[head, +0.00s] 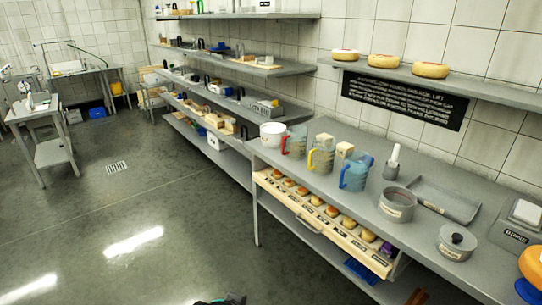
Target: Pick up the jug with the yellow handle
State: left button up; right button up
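The jug with the yellow handle (324,157) stands upright on the grey counter (300,178). It is a greyish, see-through jug, and its yellow handle points to the left and toward me. It is the middle one of three similar jugs. The jug with the red handle (298,141) stands to its left and farther back. The jug with the blue handle (358,172) stands to its right and nearer. Neither of my grippers shows clearly. Only a small dark shape shows at the bottom edge, and I cannot tell what it is.
An open drawer (310,222) with several small cheeses juts out below the jugs. A white pot (272,134) stands left, and a grey round container (397,204), a lidded pot (457,242) and a tray (445,200) stand right. Pale blocks (345,149) sit by the jugs. Floor in front is clear.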

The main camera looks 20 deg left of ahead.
aim_at(321, 157)
jog(key=u, duration=0.2)
jog(key=z, duration=1.4)
jog(key=u, duration=1.4)
jog(key=i+j, duration=0.35)
jog(key=i, duration=0.25)
